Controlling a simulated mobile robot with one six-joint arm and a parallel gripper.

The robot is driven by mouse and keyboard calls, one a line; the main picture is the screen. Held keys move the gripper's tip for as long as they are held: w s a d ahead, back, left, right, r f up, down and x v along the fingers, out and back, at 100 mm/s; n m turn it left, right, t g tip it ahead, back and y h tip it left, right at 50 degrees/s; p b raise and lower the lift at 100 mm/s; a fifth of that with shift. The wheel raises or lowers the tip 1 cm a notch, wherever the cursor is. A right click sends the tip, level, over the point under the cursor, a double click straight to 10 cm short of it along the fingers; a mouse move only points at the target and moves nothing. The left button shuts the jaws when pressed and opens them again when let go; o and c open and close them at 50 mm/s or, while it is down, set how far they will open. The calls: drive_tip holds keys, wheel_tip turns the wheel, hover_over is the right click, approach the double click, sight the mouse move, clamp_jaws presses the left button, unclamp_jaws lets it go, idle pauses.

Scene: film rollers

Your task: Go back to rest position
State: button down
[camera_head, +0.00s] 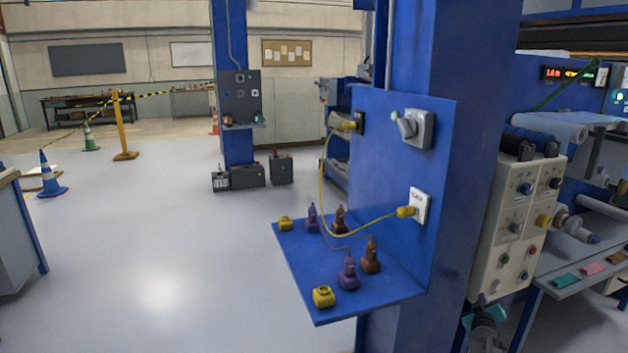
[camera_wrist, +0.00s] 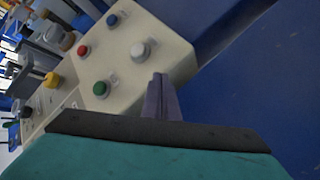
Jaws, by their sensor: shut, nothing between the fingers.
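My gripper (camera_wrist: 160,92) shows in the wrist view with its two narrow fingers together and nothing between them. Its teal body fills the bottom of that view. In the head view my gripper (camera_head: 484,312) is at the bottom right, just below the beige control box (camera_head: 517,225). In the wrist view the control box (camera_wrist: 128,62) is just beyond the fingertips, with green, red, blue and white buttons. I cannot tell whether the fingers touch it.
A blue column (camera_head: 440,60) stands beside the box. A blue shelf (camera_head: 345,300) holds purple and brown tools and yellow pieces. A yellow cable (camera_head: 325,190) hangs from the panel. A machine bench (camera_head: 585,262) is at right. The floor at left is open.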

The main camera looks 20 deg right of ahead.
drive_tip(key=w+a+f+g+y+p, duration=0.1)
drive_tip(key=a+f+g+y, duration=0.1)
drive_tip(key=a+f, duration=0.75)
drive_tip(key=w+a+f+g+y+p, duration=0.15)
drive_tip(key=a+f, duration=0.45)
drive_tip(key=a, duration=0.6)
drive_tip(key=s+a+f+g+y, duration=0.2)
drive_tip(key=s+a+f, duration=0.15)
drive_tip(key=a, duration=0.55)
drive_tip(key=s+a+f+g+y, duration=0.1)
drive_tip(key=s+a+f+y, duration=0.1)
drive_tip(key=a+f, duration=0.45)
drive_tip(key=s+a+f+g+y+p, duration=0.1)
drive_tip(key=s+a+g, duration=0.1)
drive_tip(key=s+a, duration=0.55)
drive_tip(key=s+a+f+g+y+p, duration=0.15)
drive_tip(key=s+a, duration=0.25)
drive_tip(key=a, duration=0.7)
drive_tip(key=s+a+r+n+g+y, duration=0.1)
drive_tip(key=s+a+g, duration=0.5)
drive_tip(key=s+a, duration=0.7)
drive_tip(key=s+p, duration=0.1)
drive_tip(key=s, duration=0.3)
